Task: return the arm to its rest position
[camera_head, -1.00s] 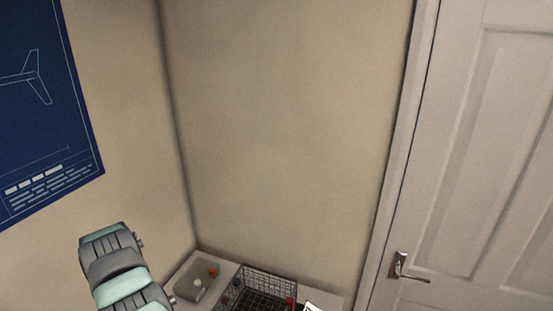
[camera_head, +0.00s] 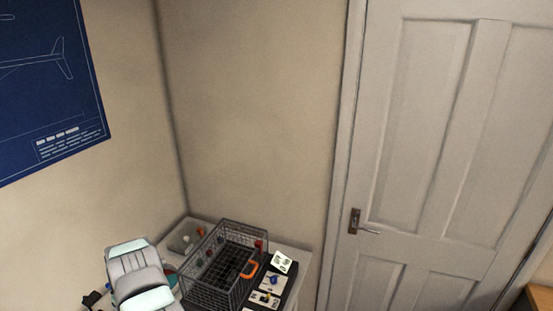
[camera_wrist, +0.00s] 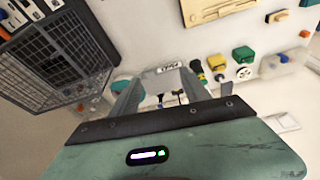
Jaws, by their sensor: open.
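My gripper (camera_wrist: 160,95) shows in the wrist view with its two grey fingers spread apart. I see nothing held between them. A small pale labelled object with dark parts shows beyond the fingers; I cannot tell what it is. In the head view my arm (camera_head: 138,275) shows at the lower left, beside the table, and the gripper itself cannot be made out there.
A wire basket (camera_head: 222,266) with an orange handle stands on the table, with a grey bin (camera_head: 185,237) behind it. White cards (camera_head: 268,290) with small coloured parts lie to its right. In the wrist view, several coloured parts, including a green one (camera_wrist: 243,54), sit at right.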

